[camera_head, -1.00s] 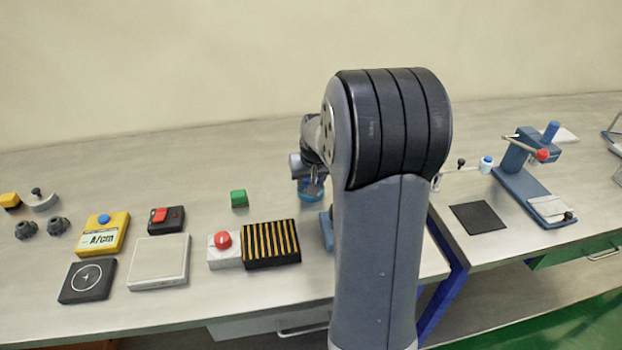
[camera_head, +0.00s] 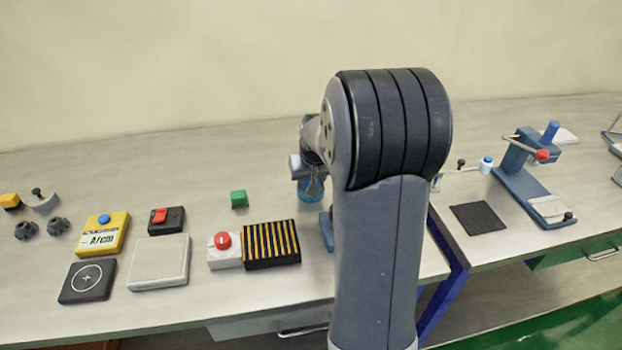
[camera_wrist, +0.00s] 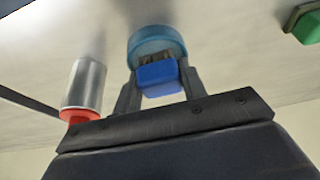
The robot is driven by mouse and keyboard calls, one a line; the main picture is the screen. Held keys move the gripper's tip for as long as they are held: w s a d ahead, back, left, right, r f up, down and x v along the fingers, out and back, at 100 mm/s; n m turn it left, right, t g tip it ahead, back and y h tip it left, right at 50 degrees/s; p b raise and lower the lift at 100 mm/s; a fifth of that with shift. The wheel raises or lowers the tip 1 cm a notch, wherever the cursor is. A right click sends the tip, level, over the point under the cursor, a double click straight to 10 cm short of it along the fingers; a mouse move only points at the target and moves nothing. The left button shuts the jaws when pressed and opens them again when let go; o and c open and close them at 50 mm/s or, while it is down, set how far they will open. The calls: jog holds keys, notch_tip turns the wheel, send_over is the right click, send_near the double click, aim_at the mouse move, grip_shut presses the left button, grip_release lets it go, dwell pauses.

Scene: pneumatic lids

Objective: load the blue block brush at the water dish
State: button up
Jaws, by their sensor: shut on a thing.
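The blue block brush (camera_wrist: 159,76) is between the fingers of my gripper (camera_wrist: 157,88) in the wrist view, and the gripper is shut on it. Its brown bristles (camera_wrist: 158,57) point at the round blue water dish (camera_wrist: 156,38) and appear at or just inside its near rim; whether they touch the water I cannot tell. In the head view the dish (camera_head: 313,190) shows partly below my wrist, and my arm hides the brush and fingers.
A silver cylinder with a red end (camera_wrist: 86,84) stands close to the gripper's left in the wrist view. A green block (camera_head: 239,199) lies left of the dish. A black-and-yellow striped block (camera_head: 271,244) and red-button box (camera_head: 224,249) are nearer the front.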

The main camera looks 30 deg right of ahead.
jog(key=shift+r+p, duration=2.3)
jog(key=shift+r, duration=1.15)
